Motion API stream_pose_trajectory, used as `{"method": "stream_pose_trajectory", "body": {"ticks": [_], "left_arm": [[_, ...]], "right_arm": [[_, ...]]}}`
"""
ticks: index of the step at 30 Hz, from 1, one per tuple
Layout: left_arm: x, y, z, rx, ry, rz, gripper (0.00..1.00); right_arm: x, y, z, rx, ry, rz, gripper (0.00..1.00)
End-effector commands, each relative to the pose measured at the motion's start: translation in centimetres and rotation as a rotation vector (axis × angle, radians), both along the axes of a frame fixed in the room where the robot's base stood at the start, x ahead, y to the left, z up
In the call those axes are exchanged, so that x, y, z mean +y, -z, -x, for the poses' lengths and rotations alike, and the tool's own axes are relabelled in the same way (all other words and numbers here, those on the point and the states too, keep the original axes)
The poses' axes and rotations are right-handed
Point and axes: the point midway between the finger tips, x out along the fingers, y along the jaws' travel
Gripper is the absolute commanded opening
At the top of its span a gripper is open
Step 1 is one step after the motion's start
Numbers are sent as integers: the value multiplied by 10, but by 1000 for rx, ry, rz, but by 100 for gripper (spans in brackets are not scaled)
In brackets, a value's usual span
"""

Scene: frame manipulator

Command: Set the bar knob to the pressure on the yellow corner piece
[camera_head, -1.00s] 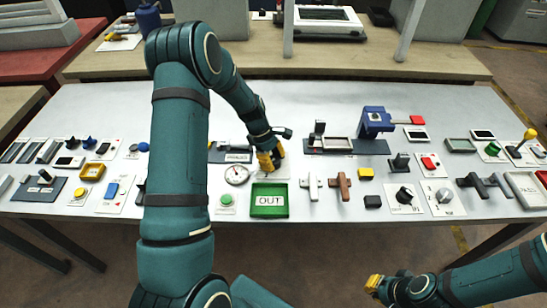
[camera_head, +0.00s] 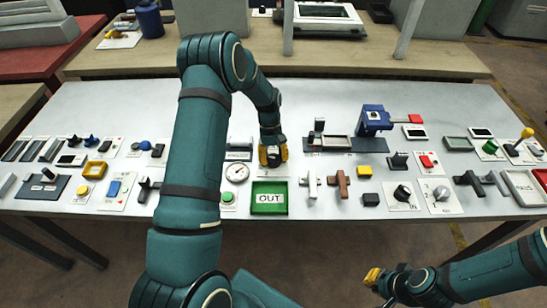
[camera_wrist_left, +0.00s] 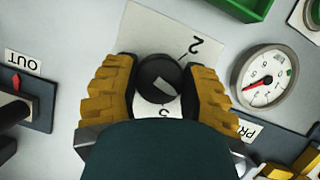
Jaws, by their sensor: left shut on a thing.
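My left gripper (camera_head: 272,157) points down at the table behind the green OUT tray. In the left wrist view its yellow fingers (camera_wrist_left: 160,95) stand on both sides of a dark round knob (camera_wrist_left: 157,72) and are shut on it. The knob has a light mark on top. It sits on a white plate (camera_wrist_left: 160,30) with a 2 and another, partly covered number. A yellow piece (camera_wrist_left: 303,160) shows at the lower right of the wrist view; I cannot read any pressure on it. My right gripper (camera_head: 373,278) is before the table's front edge, its finger gap unclear.
A round gauge (camera_head: 237,172) with a red needle stands left of the knob in the head view. The green OUT tray (camera_head: 270,197) is in front. White and brown handles (camera_head: 340,183) stand to the right. Many switches and fixtures crowd both sides of the table.

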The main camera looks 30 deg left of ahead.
Motion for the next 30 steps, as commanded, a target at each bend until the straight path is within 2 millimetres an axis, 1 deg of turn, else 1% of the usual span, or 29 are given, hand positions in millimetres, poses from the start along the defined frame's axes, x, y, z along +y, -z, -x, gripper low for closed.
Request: {"method": "stream_pose_trajectory", "body": {"ticks": [8, 21, 22, 24, 30], "left_arm": [[-1, 2, 2, 6, 65, 3, 9], [-1, 2, 2, 6, 70, 3, 9], [-1, 2, 2, 6, 70, 3, 58], [-1, 2, 2, 5, 70, 2, 78], [-1, 1, 1, 2, 69, 2, 78]], "right_arm": [[0, 0, 0, -1, 0, 0, 0], [0, 0, 0, -1, 0, 0, 0], [0, 0, 0, -1, 0, 0, 0], [0, 0, 0, -1, 0, 0, 0], [0, 0, 0, -1, 0, 0, 0]]}}
